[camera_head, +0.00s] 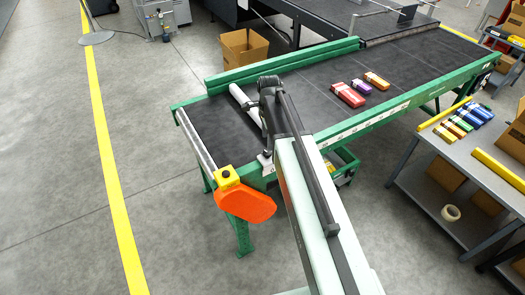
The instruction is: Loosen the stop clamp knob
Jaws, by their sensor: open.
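My arm reaches up from the bottom of the head view over the near edge of the conveyor (225,125). Its dark end with my gripper (268,88) is above the belt, beside a pale stop bar (243,104) lying across it. The gripper is open; its fingertips are hard to make out against the dark belt. A small metal bracket (265,160) shows at the near green rail, just left of my arm. I cannot clearly make out the stop clamp knob; my arm covers part of that rail.
An orange guard (245,206) with a yellow block (227,176) sticks out at the conveyor's near left corner. Red, purple and orange cartons (347,95) lie farther along the belt. A grey bench (450,150) with colored cartons stands right.

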